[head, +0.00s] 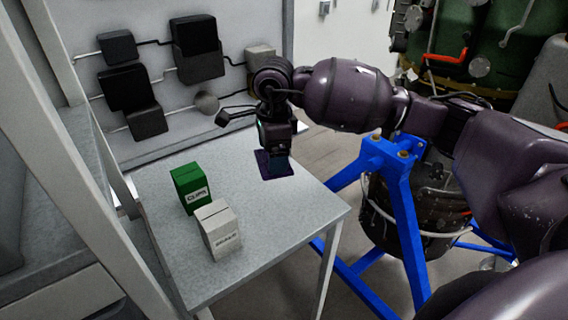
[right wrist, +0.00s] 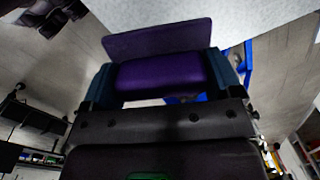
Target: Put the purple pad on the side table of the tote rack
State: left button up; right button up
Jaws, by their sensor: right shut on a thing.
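The purple pad (head: 272,165) is a small flat plate with a raised block on it, held by my right gripper (head: 277,150) over the far right part of the side table (head: 290,214). In the right wrist view the pad (right wrist: 160,75) sits between the two fingers of my right gripper (right wrist: 170,82), its flat plate facing the grey tabletop (right wrist: 240,18). I cannot tell whether the pad touches the tabletop. My left gripper is not in view.
A green box (head: 191,188) and a white box (head: 219,230) stand on the table's left half. Rack posts (head: 62,150) rise at the left. A blue stand (head: 400,190) is close to the table's right side. The tabletop's right half is otherwise clear.

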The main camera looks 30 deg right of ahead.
jog(key=w+d+f+m, duration=0.2)
jog(key=d+f+m, duration=0.3)
jog(key=m, duration=0.6)
jog(key=m+b, duration=0.1)
jog(key=b, duration=0.3)
send_over(284, 199)
jog(key=shift+s+f, duration=0.15)
jog(key=shift+f, duration=4.2)
jog(key=shift+f+b, duration=0.35)
jog(key=shift+f, duration=0.35)
jog(key=shift+f, duration=0.3)
jog(key=o, duration=0.5)
jog(key=shift+o, duration=1)
